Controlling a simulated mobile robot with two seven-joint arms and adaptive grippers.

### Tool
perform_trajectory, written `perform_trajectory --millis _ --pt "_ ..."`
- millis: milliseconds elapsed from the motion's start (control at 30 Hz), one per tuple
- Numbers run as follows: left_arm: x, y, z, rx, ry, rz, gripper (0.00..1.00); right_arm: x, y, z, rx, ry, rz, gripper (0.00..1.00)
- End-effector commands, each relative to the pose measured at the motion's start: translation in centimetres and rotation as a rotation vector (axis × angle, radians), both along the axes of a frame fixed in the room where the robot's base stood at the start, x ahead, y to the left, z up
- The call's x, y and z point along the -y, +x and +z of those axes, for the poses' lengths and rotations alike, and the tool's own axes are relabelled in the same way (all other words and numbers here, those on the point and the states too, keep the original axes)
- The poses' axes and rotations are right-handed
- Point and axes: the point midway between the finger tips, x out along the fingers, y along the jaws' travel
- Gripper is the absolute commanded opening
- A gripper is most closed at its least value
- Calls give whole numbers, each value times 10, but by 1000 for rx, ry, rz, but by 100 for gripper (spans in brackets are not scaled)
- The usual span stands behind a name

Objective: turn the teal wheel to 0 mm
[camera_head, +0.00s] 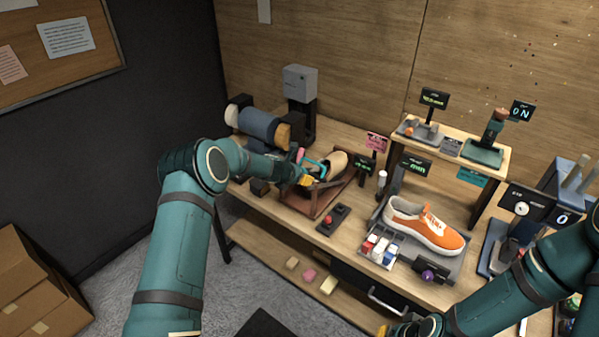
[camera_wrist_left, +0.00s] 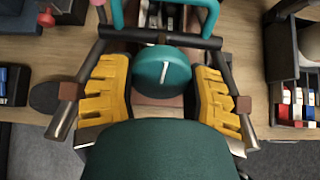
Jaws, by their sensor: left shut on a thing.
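The teal wheel (camera_wrist_left: 150,75) with a white pointer line sits between the yellow fingers of my left gripper (camera_wrist_left: 160,95) in the left wrist view. The fingers are shut on it from both sides. The white line points nearly straight up the picture, with a slight tilt. In the head view my left gripper (camera_head: 303,180) is at the front of the brown stand (camera_head: 318,203), and hides most of the wheel. A small black display (camera_head: 365,166) with green characters stands beside the stand; its reading is too small to tell. My right gripper (camera_head: 384,331) barely shows at the bottom edge.
A red-button box (camera_head: 333,219) stands right of the stand. A roller machine (camera_head: 258,124) stands behind my left arm.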

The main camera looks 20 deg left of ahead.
Motion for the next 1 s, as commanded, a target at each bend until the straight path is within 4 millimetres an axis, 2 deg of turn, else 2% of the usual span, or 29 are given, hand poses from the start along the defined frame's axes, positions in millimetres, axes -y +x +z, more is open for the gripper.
perform_trajectory --millis 700,733,767,1000 --pt "1 0 0 -20 -59 38 17 0 0 6 -1 0 1 0" --pt "1 0 0 -20 -59 38 66 0 0 6 -1 0 1 0" --pt "1 0 0 -20 -58 37 70 0 0 6 -1 0 1 0" --pt "1 0 0 -21 -57 37 70 0 0 6 -1 0 1 0"
